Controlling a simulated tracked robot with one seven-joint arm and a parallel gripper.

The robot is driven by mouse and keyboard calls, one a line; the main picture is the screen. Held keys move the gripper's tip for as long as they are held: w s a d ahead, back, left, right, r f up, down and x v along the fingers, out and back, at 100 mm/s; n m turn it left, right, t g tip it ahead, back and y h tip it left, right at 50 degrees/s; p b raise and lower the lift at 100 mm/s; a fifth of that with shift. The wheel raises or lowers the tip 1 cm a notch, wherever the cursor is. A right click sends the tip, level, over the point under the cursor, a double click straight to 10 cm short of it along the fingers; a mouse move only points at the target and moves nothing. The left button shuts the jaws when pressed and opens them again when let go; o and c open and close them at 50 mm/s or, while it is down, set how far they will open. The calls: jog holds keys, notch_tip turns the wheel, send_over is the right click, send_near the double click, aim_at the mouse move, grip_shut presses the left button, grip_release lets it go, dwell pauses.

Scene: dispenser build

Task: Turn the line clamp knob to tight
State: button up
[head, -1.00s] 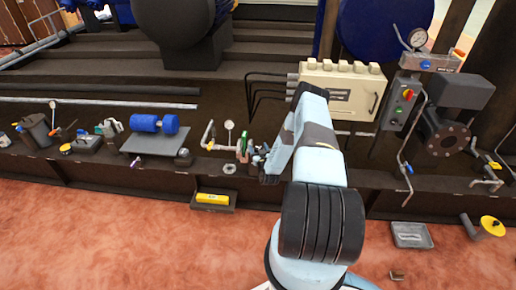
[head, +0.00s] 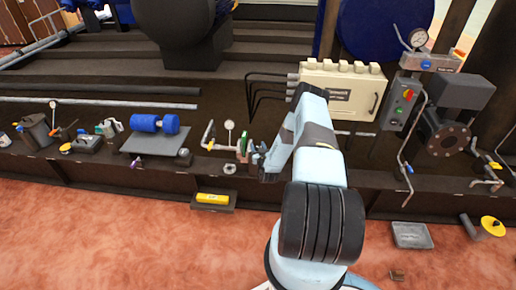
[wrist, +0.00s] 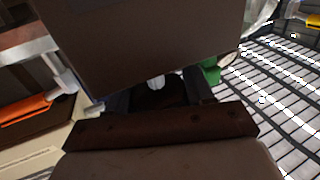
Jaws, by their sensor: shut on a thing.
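My gripper (head: 258,157) is at the shelf's middle in the head view, just right of a small green part (head: 243,147). In the wrist view, my two dark fingers (wrist: 158,92) are closed on a dark rounded piece (wrist: 160,100), which seems to be the line clamp knob. A small pale tip (wrist: 155,82) shows just beyond it. A large brown block at the top of the wrist view hides much of the clamp. I cannot read the knob's angle or any tight mark.
A pipe with a gauge (head: 229,126) stands left of my gripper. A cream box (head: 341,88) with cables is above right. A blue motor-like unit (head: 154,123) sits further left. A yellow item in a tray (head: 212,199) lies below.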

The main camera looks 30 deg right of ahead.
jog(key=shift+h, duration=0.3)
jog(key=shift+c, duration=0.3)
jog(key=m+g+h, duration=0.1)
jog(key=m+h, duration=0.1)
jog(key=shift+h, duration=0.3)
jog(key=shift+s+d+m+g+h, duration=0.1)
jog(key=shift+d+m+g+h, duration=0.05)
jog(key=shift+m+g+h, duration=1)
jog(key=shift+s+d+m+g+h, duration=0.1)
jog(key=shift+m+g+h, duration=0.7)
jog(key=shift+h, duration=0.65)
jog(key=o, duration=1)
jog(key=shift+d, duration=0.1)
jog(key=shift+s, duration=0.1)
jog(key=v, duration=1.3)
jog(key=shift+s+a, duration=0.2)
jog(key=shift+a, duration=0.1)
